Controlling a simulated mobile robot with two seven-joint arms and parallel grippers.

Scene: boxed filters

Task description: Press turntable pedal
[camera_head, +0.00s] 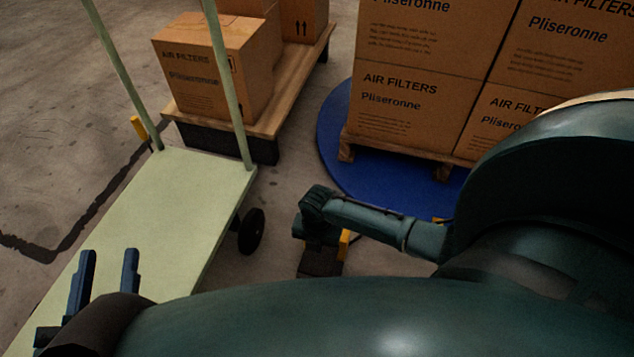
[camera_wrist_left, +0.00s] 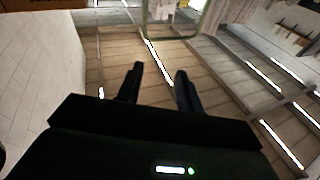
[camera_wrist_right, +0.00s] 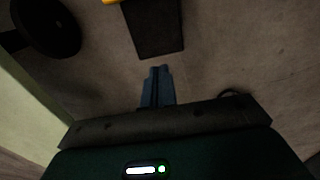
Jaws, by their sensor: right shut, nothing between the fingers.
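The turntable (camera_head: 335,150) is a blue disc on the floor under a pallet of boxes. Its pedal (camera_head: 322,264), a dark pad with yellow sides, lies on the floor in front of it. The pedal's dark pad (camera_wrist_right: 153,30) also shows at the top of the right wrist view. My right gripper (camera_head: 318,234) hangs over the far part of the pedal in the head view, partly hiding it. In the right wrist view its fingers (camera_wrist_right: 158,70) are together and empty, below the pad in the picture. My left gripper (camera_head: 109,252) is open and empty over the cart; its parted fingers (camera_wrist_left: 159,70) show in the left wrist view.
A pale green cart (camera_head: 150,215) with a dark wheel (camera_head: 252,231) stands left of the pedal. Stacked filter boxes (camera_head: 405,105) stand on the turntable's pallet. Another pallet (camera_head: 275,115) with boxes is behind the cart. Bare floor separates cart and pedal.

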